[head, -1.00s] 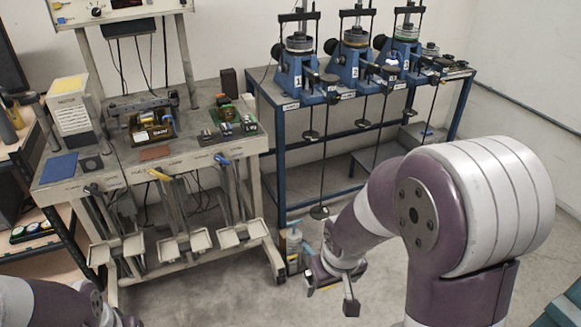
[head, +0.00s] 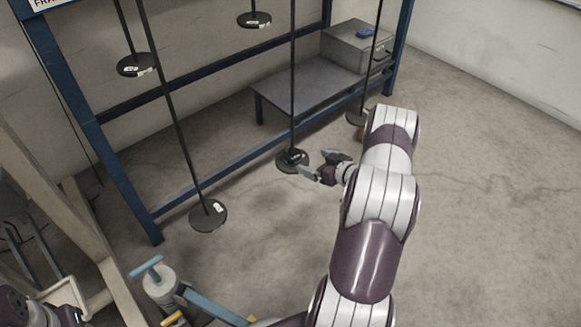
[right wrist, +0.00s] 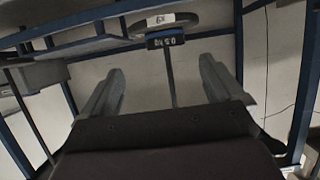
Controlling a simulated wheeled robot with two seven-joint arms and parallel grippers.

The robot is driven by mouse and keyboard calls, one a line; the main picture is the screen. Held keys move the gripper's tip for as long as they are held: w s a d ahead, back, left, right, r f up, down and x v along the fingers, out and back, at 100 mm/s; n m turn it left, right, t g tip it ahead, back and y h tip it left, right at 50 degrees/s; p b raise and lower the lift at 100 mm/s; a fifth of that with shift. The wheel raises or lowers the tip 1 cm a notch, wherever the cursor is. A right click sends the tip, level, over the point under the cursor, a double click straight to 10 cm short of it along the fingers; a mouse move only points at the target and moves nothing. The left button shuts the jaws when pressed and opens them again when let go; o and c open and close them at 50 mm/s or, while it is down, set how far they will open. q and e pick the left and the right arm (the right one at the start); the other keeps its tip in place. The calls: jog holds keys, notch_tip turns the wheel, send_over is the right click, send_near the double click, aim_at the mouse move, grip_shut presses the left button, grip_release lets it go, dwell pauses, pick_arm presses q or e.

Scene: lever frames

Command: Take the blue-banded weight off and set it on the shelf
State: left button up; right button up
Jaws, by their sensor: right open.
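My right gripper (head: 306,170) is beside the round foot (head: 291,161) of the middle hanging rod, low over the floor. In the right wrist view its fingers (right wrist: 162,88) are apart with nothing held. A rod (right wrist: 169,78) shows in the gap between them. A blue-edged block with a printed label (right wrist: 165,38) is on that rod beyond the fingertips, against a round disc with a white tag (right wrist: 160,22). A blue band is too small to make out in the head view. The low grey shelf (head: 305,92) stands behind the rods. My left gripper's fingers are out of view.
A grey box (head: 350,52) with a small blue item (head: 366,33) on top is on the shelf's right end. Other rods end in dark discs (head: 208,215). A blue frame post (head: 105,150) and a grey cylinder with a blue handle (head: 160,285) are at left. Floor at right is clear.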

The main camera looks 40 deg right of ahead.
aim_at(295, 156)
jog(key=b+x, duration=0.4)
jog(key=x, duration=0.1)
jog(key=a+b+x, duration=0.1)
jog(key=b+x, duration=0.1)
jog(key=x, duration=0.1)
jog(key=shift+w+f, duration=0.1)
jog(key=shift+f, duration=0.25)
jog(key=shift+w+r, duration=0.1)
jog(key=shift+w, duration=0.1)
jog(key=shift+r, duration=0.15)
jog(key=c, duration=1.3)
